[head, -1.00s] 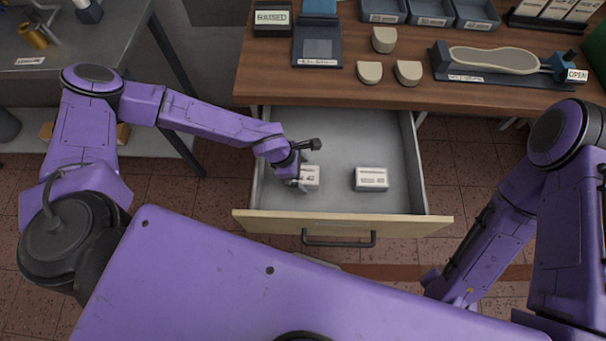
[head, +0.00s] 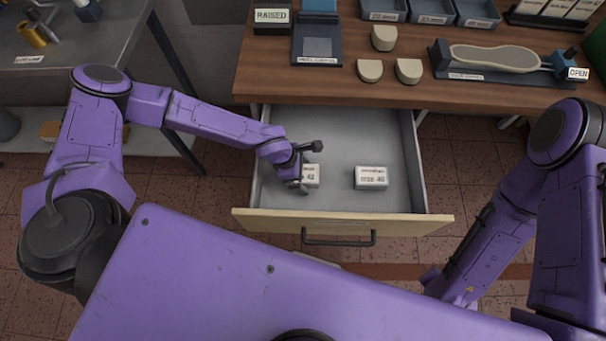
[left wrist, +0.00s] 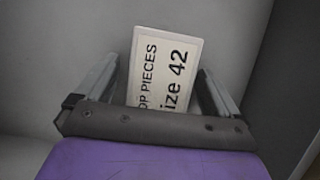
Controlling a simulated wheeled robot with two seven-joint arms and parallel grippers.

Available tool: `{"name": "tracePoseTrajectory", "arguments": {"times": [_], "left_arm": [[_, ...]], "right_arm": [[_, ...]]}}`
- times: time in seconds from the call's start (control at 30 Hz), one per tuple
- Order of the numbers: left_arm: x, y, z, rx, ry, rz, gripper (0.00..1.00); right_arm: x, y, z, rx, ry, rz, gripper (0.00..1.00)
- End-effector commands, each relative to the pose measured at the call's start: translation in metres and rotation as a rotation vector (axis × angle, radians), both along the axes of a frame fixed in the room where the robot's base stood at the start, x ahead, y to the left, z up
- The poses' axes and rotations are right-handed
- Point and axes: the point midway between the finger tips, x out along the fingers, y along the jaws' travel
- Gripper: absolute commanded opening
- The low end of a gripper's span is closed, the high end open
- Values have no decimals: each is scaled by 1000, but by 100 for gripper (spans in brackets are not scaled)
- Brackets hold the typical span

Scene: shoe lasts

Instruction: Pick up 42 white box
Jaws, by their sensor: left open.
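The white box marked 42 (head: 312,176) lies in the left part of the open drawer (head: 337,137). In the left wrist view, the box (left wrist: 163,66) shows a label ending in "size 42", partly hidden by my gripper's body. My left gripper (head: 301,184) is at the box in the drawer, pointing down. In the left wrist view, my left gripper (left wrist: 160,85) is open, with one finger on each side of the box and small gaps between. My right arm is at the right of the head view; its gripper does not show.
Another white box marked size 40 (head: 371,178) lies to the right in the drawer. The drawer front (head: 270,223) and its walls surround the boxes. The wooden bench top (head: 270,80) above holds toe pieces, bins and a sole fixture (head: 494,60).

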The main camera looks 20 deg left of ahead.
Motion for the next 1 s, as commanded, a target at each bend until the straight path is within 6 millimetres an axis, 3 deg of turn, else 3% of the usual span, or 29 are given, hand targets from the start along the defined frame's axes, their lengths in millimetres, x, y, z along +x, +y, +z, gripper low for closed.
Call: {"name": "tracePoseTrajectory", "arguments": {"times": [0.03,0.2,0.23,0.5,0.67,0.77,1.0], "left_arm": [[0,0,0,0,0,0,96],[0,0,0,0,0,0,40],[0,0,0,0,0,0,35],[0,0,2,-1,0,0,35],[2,0,18,-2,-4,-1,35],[3,0,44,-2,-8,0,35],[2,0,127,-2,-8,0,35]], "right_arm": [[0,0,0,0,0,0,43],[0,0,0,0,0,0,43],[0,0,0,0,0,0,43],[0,0,2,0,0,0,43],[0,0,2,0,0,0,43],[0,0,-1,0,0,0,43],[0,0,-6,0,0,0,43]]}}
